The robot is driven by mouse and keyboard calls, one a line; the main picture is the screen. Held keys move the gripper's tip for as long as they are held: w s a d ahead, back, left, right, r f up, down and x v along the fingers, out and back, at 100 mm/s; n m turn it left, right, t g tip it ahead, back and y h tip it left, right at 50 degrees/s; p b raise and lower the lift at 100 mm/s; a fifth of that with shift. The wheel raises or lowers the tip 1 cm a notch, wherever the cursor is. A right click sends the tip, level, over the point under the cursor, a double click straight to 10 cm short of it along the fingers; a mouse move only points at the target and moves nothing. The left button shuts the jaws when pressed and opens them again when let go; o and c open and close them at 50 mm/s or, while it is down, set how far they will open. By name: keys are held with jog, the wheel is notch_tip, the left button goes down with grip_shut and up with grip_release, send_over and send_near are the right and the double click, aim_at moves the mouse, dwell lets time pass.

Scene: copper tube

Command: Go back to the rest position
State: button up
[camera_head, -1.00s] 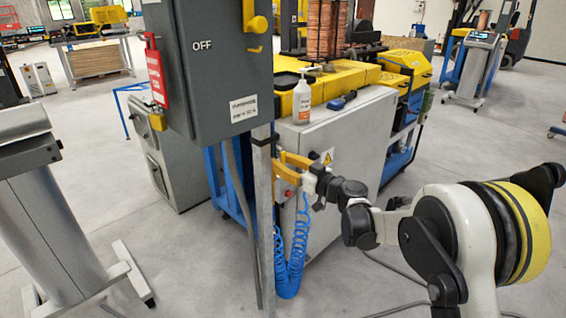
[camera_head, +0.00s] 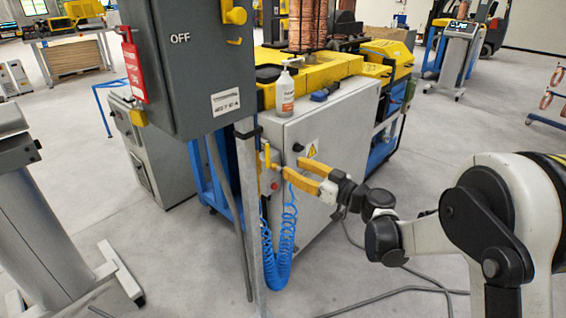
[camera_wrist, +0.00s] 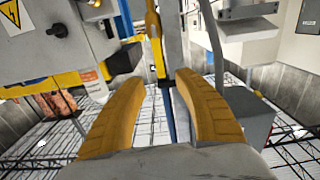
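My gripper (camera_head: 281,167) is open and empty in the head view, its two yellow fingers pointing left toward a metal post (camera_head: 252,215). A yellow handle (camera_head: 266,158) stands upright beside the post, just beyond the fingertips, with a visible gap. In the wrist view, the fingers of my gripper (camera_wrist: 163,78) are spread apart with nothing between them, and the yellow handle (camera_wrist: 154,40) shows ahead of the tips. My arm reaches in from the right.
A grey switch box (camera_head: 185,70) with a red tag (camera_head: 132,68) stands at the left. Blue coiled hose (camera_head: 280,250) hangs near the post. A grey cabinet (camera_head: 325,130) carries a white pump bottle (camera_head: 285,92). Cables lie on the floor; the floor at lower right is otherwise open.

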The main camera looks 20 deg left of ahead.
jog(key=shift+s+d, duration=0.15)
jog(key=shift+d, duration=0.2)
jog(key=s+d+r+m+h, duration=0.2)
jog(key=s+d+m+h, duration=0.15)
jog(key=s+d, duration=0.35)
jog(key=s+d+r+m+h, duration=0.2)
jog(key=s+d+h, duration=0.2)
jog(key=d, duration=0.5)
jog(key=s+d+f+m+h, duration=0.2)
jog(key=s+d+m+h, duration=0.2)
jog(key=s+d, duration=0.5)
jog(key=s+d+f+m+h, duration=0.3)
jog(key=s+d+m+h, duration=0.1)
jog(key=s+d, duration=0.6)
jog(key=d+h, duration=0.1)
jog(key=d, duration=0.2)
jog(key=shift+s+d, duration=0.15)
jog(key=shift+d, duration=0.15)
jog(key=shift+a, duration=0.1)
